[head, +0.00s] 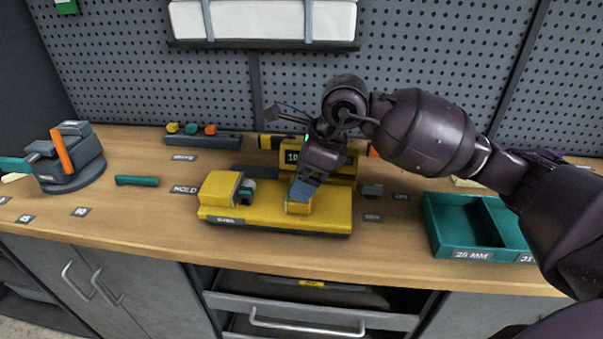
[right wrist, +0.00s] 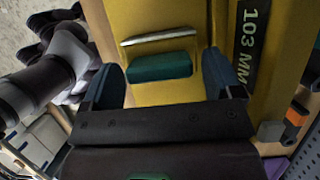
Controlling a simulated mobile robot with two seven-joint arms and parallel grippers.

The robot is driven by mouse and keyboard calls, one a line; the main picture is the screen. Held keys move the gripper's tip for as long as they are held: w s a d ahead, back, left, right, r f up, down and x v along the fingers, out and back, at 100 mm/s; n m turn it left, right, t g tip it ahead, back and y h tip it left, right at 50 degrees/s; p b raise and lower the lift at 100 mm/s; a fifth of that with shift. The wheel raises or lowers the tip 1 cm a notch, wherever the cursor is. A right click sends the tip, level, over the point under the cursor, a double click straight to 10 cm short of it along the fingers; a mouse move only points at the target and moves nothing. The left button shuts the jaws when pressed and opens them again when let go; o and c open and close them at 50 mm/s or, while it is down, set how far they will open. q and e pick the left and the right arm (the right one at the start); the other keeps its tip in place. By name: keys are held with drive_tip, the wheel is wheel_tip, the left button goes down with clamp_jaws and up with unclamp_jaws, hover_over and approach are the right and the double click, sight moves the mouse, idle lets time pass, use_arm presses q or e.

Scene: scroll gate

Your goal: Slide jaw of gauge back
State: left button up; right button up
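The yellow gauge (head: 330,222) lies on the workbench, with a yellow block (head: 218,188) with a teal face at its left end. The jaw (head: 298,208), a smaller yellow block, stands on the gauge's middle, apart from that block. My right gripper (head: 303,190) points down at the jaw. In the right wrist view its two blue fingers (right wrist: 165,80) are spread either side of yellow material and a teal pad (right wrist: 160,67); whether they press on the jaw is unclear. A display behind reads 103 MM (right wrist: 250,45). My left gripper is out of view.
A teal tray (head: 434,236) stands at right, near my right arm. A grey fixture with an orange lever (head: 62,150) and a teal-handled tool (head: 137,181) are at left. A rack with coloured knobs (head: 203,139) stands behind. The bench front edge is clear.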

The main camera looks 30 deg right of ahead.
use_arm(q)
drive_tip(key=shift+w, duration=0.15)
use_arm(e)
drive_tip(key=shift+a, duration=0.1)
drive_tip(key=shift+r, duration=0.35)
use_arm(q)
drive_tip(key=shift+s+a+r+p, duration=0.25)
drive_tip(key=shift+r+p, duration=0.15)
drive_tip(key=shift+p, duration=0.2)
use_arm(e)
drive_tip(key=v, duration=1)
drive_tip(key=shift+s, duration=0.1)
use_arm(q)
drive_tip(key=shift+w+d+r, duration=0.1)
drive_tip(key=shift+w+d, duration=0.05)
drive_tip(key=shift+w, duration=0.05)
use_arm(e)
drive_tip(key=shift+s+f, duration=0.1)
